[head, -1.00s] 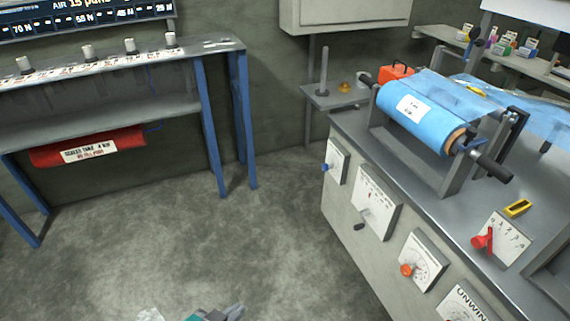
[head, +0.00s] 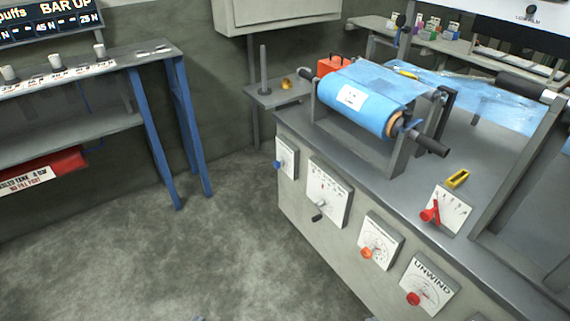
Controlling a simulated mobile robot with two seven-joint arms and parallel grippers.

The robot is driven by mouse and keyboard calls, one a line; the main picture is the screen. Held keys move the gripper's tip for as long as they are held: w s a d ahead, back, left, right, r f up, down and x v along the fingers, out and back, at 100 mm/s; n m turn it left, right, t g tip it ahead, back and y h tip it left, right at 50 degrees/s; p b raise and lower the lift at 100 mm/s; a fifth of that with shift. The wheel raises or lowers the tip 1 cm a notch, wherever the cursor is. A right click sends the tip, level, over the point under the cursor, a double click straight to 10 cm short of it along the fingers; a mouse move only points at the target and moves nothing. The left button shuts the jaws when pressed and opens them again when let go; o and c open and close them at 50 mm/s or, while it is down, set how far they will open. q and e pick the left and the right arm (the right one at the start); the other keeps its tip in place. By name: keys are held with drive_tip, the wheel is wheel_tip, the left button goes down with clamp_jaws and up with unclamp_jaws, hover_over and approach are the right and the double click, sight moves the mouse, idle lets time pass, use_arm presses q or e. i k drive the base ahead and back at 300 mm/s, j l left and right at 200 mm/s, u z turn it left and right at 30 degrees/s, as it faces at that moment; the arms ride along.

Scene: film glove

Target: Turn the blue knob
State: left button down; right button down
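The small blue knob (head: 277,164) sits on the leftmost white dial plate (head: 287,157) on the front of the grey machine bench. It is at the bench's far left end, near the corner. Nothing touches it. The knob is too small here to read its angle or any marks. Neither of my grippers can be made out; only tiny unclear slivers show at the bottom edge of the head view.
The bench front also has a panel with a dark knob (head: 318,217), an orange knob (head: 367,253) and a red knob (head: 413,298). A blue film roll (head: 365,105) stands on top. A blue-legged table (head: 155,150) is at left. The floor between is clear.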

sight(277, 165)
drive_tip(key=i+j+z, duration=0.1)
drive_tip(key=i+j, duration=0.2)
drive_tip(key=i+j+z, duration=0.1)
drive_tip(key=i+j, duration=0.2)
drive_tip(key=i+j+z, duration=0.1)
drive_tip(key=i+j, duration=0.15)
drive_tip(key=j, duration=0.25)
drive_tip(key=i+j+z, duration=0.1)
drive_tip(key=i+j, duration=0.15)
drive_tip(key=j, duration=0.15)
drive_tip(key=i+j+z, duration=0.1)
drive_tip(key=i+j, duration=0.15)
drive_tip(key=j, duration=0.15)
drive_tip(key=i+j+z, duration=0.1)
drive_tip(key=j, duration=0.35)
drive_tip(key=i+j+z, duration=0.1)
drive_tip(key=i+j, duration=0.25)
drive_tip(key=j, duration=0.15)
drive_tip(key=i+j+z, duration=0.1)
drive_tip(key=j, duration=0.35)
drive_tip(key=i, duration=0.1)
